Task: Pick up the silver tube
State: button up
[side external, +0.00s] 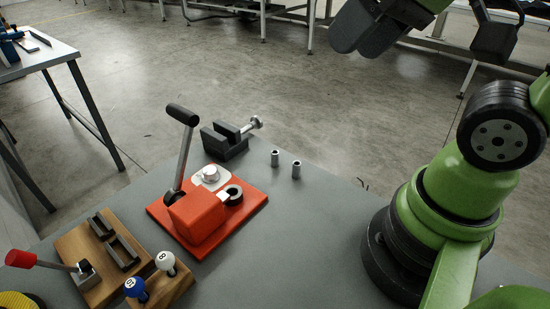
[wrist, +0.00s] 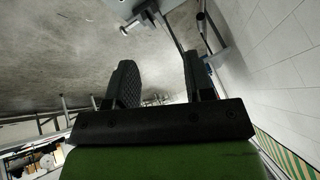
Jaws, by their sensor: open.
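Two short silver tubes stand upright side by side on the grey table in the side external view, the left one (side external: 275,158) a little farther back than the right one (side external: 297,169). Which of them is the task's tube I cannot tell. My gripper (side external: 372,28) is high up at the top of that view, well above the table and apart from both tubes. In the wrist view my gripper (wrist: 160,85) shows its two dark fingers spread, with nothing between them. No tube shows in the wrist view.
A red base with a black-handled lever (side external: 197,220) stands left of the tubes. A black vise (side external: 226,142) is behind it. A wooden block with a red-knobbed lever (side external: 80,265) and ball-topped knobs (side external: 166,262) are at front left. The grey table (side external: 300,235) is clear in front of the tubes.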

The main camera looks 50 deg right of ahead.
jog(key=w+d+f+n+g+h, duration=0.1)
jog(key=w+d+f+n+g, duration=0.15)
jog(key=w, duration=0.55)
jog(key=n+g, duration=0.4)
jog(key=n, duration=0.2)
send_over(275, 164)
notch_tip(275, 164, down, 15)
jog(key=shift+n+h, duration=0.4)
jog(key=shift+n, duration=0.05)
jog(key=f, duration=0.5)
jog(key=d+f, duration=0.1)
jog(key=f, duration=0.1)
jog(key=shift+w+d+f, duration=0.1)
jog(key=shift+w+f, duration=0.05)
jog(key=shift+f, duration=0.25)
jog(key=f, duration=0.5)
jog(key=shift+w+a+f, duration=0.15)
jog(key=shift+a+f, duration=0.1)
jog(key=shift+f, duration=0.15)
grip_shut()
